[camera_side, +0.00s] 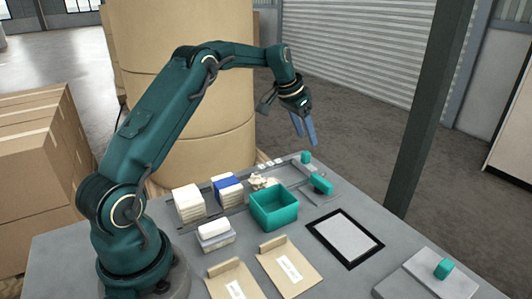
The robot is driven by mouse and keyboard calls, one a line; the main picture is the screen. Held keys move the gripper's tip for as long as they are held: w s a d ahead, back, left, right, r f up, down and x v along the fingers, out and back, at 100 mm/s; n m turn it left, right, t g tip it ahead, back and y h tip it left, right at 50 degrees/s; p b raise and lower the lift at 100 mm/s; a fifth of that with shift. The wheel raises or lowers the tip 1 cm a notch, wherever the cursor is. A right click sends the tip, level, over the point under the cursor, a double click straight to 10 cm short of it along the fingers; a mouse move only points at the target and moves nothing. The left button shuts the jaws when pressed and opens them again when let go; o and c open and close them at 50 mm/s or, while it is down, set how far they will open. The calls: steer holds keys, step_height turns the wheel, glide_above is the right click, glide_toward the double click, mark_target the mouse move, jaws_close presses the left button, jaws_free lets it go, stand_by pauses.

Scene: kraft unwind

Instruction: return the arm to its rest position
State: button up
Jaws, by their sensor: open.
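My gripper (304,129) hangs in the air over the far part of the grey table (75,262), near the table's far right edge. Its blue fingers point down and are apart, with nothing visible between them. My arm is raised and bent, reaching from the table's left side toward the back right. The gripper is clear of all the objects below it.
A teal open bin (274,208) stands mid-table. Stacked blocks (189,203), a blue-topped stack (227,188), envelopes (290,266), a black-framed panel (345,239) and a grey plate (420,285) lie around it. Large kraft rolls (185,95) stand behind; a dark post (428,105) rises at right.

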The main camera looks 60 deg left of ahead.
steer(key=s+d+r+m+t, duration=0.1)
steer(key=s+d+r, duration=0.1)
steer(key=d+r, duration=0.35)
steer(key=s+d+r+m+t, duration=0.1)
steer(key=s+d+r, duration=0.2)
steer(key=d+r, duration=0.3)
steer(key=s+d+r, duration=0.3)
steer(key=s+d, duration=0.2)
steer(key=s, duration=0.5)
steer(key=s+d+f+n+g, duration=0.1)
steer(key=s+f+n, duration=0.1)
steer(key=s+f, duration=0.7)
steer(key=s, duration=0.4)
steer(key=shift+d, duration=0.35)
